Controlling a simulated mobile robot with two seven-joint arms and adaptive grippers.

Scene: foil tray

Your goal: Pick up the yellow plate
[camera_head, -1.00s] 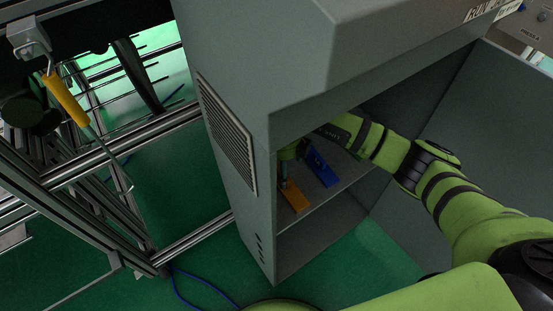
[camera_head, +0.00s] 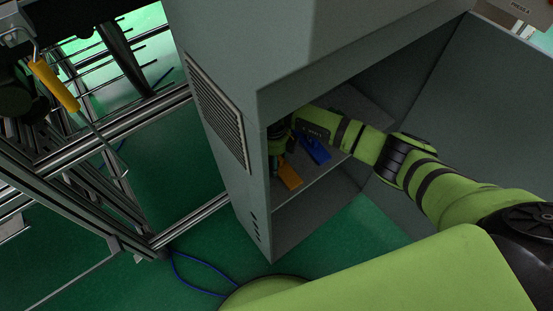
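The yellow plate (camera_head: 290,177), an orange-yellow flat piece, lies on a shelf inside the grey cabinet, close to the left side of its opening. My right arm reaches into the opening from the right. My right gripper (camera_head: 277,163) is at the left end of the compartment, pointing down beside the far left end of the yellow plate. It is dark, small and partly hidden by the cabinet's front edge. I cannot tell whether its fingers touch the plate or are open. My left gripper is not in view.
A blue plate (camera_head: 315,150) lies on the same shelf, to the right of the yellow one and below my forearm. The grey cabinet (camera_head: 330,50) closes in above and at the left. A metal frame (camera_head: 110,190) stands left. A blue cable (camera_head: 190,285) lies on the green floor.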

